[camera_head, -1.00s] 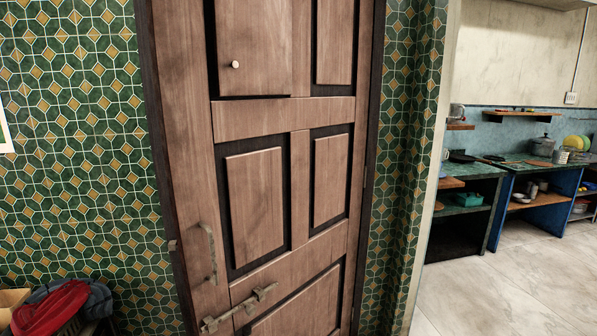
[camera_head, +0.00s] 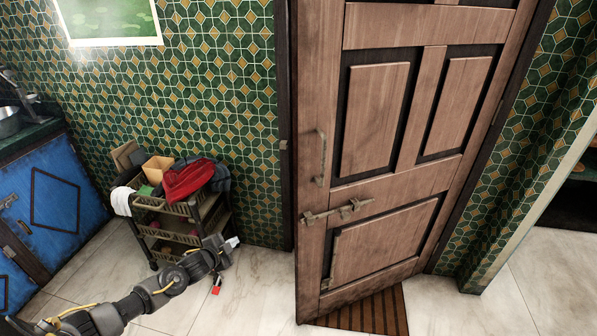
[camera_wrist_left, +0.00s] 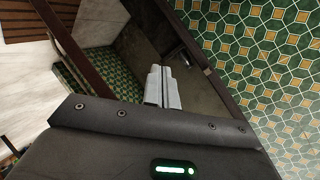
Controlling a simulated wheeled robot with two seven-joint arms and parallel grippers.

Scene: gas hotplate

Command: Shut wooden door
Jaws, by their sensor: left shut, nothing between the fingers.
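The wooden door (camera_head: 375,120) stands ajar in the head view. Its free left edge is swung out from the dark door frame (camera_head: 284,120) towards me, and its hinge side is at the right. A vertical pull handle (camera_head: 320,158) and a sliding bolt (camera_head: 337,211) are on its face near the free edge. My left gripper (camera_head: 232,243) is shut and empty, low to the left of the door and apart from it. Its closed fingers also show in the left wrist view (camera_wrist_left: 162,88). My right gripper is not in view.
A rolling basket cart (camera_head: 185,215) with a red cloth (camera_head: 187,180) stands against the tiled wall, close behind my left gripper. Blue cabinets (camera_head: 55,200) are at the far left. A slatted mat (camera_head: 375,313) lies at the door's foot. Floor between cart and door is clear.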

